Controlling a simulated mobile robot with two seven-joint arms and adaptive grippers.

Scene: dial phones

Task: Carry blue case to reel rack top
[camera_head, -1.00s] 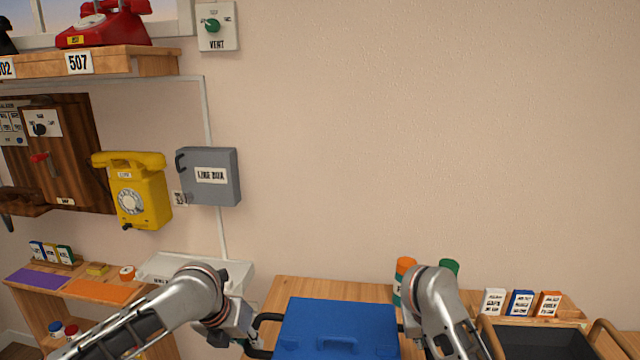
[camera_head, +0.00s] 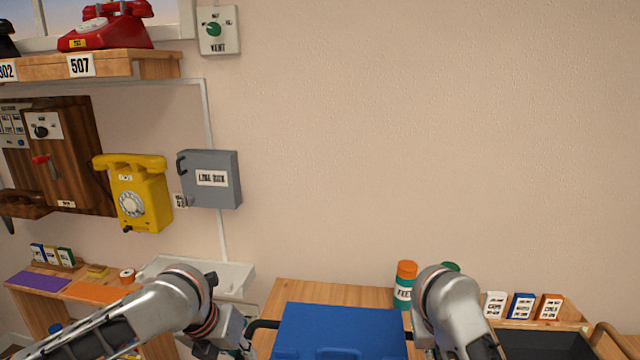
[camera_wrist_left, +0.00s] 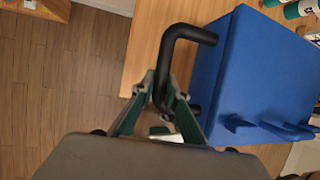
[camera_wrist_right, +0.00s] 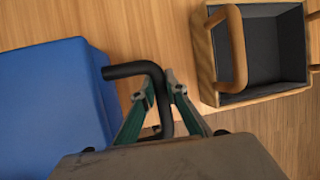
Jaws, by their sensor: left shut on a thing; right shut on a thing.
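The blue case (camera_head: 340,330) is at the bottom middle of the head view, over the wooden table top (camera_head: 335,292). It has a black bar handle on each side. My left gripper (camera_wrist_left: 158,92) is shut on the left black handle (camera_wrist_left: 185,34), which shows in the left wrist view. My right gripper (camera_wrist_right: 160,85) is shut on the right black handle (camera_wrist_right: 130,70), in the right wrist view. In the head view the arms hide most of the right handle. I cannot tell whether the case touches the table. No reel rack is clearly identifiable.
A wooden tray with a dark inside (camera_wrist_right: 262,50) is close right of the case. An orange-topped bottle (camera_head: 404,285) and a green-topped one (camera_head: 450,267) stand behind it. Small labelled boxes (camera_head: 521,305) are at the back right. A yellow phone (camera_head: 137,195) hangs on the wall.

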